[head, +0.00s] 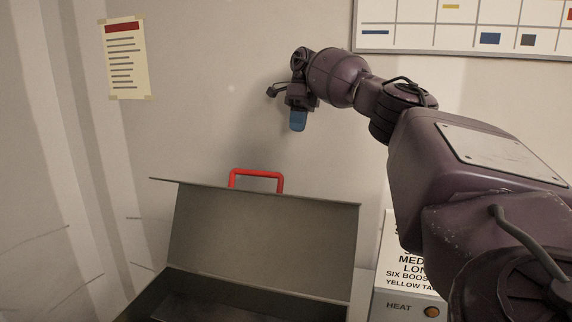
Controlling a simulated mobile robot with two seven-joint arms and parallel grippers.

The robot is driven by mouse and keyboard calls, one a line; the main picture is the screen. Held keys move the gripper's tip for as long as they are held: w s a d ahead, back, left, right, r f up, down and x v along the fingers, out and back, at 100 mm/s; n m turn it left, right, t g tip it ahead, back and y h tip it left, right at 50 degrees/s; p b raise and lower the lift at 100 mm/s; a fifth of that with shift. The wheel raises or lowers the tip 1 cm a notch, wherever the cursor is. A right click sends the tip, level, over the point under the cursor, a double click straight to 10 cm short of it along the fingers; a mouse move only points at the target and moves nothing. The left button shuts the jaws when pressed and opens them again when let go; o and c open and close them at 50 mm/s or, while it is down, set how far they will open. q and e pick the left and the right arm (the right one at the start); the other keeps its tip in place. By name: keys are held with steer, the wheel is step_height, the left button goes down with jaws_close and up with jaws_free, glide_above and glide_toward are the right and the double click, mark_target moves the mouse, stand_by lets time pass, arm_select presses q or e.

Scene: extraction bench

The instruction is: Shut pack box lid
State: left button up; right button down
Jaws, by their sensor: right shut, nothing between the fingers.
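The pack box (150,300) is a dark grey case at the bottom of the head view, cut off by the lower edge. Its lid (262,235) stands up, open, with a red handle (256,174) at its top edge. My right gripper (298,122) is shut and empty, with blue fingertips pointing down. It appears above and slightly right of the red handle, apart from it. My left gripper is not in view.
A white panel (408,268) with printed text and an orange HEAT light stands right of the box, partly behind my right arm. A paper notice (126,60) and a chart board (470,28) are on the wall. The space left of the lid looks clear.

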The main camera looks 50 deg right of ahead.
steer(key=shift+s+a+f, duration=0.35)
steer(key=shift+a+f, duration=0.8)
steer(key=shift+f, duration=0.45)
steer(key=shift+s+a+f, duration=0.4)
steer(key=shift+a+f, duration=0.75)
steer(key=shift+f, duration=0.5)
steer(key=shift+s+a+f, duration=0.35)
steer(key=shift+a+f, duration=0.8)
steer(key=shift+f, duration=0.45)
steer(key=shift+s+a, duration=0.1)
steer(key=shift+a, duration=0.05)
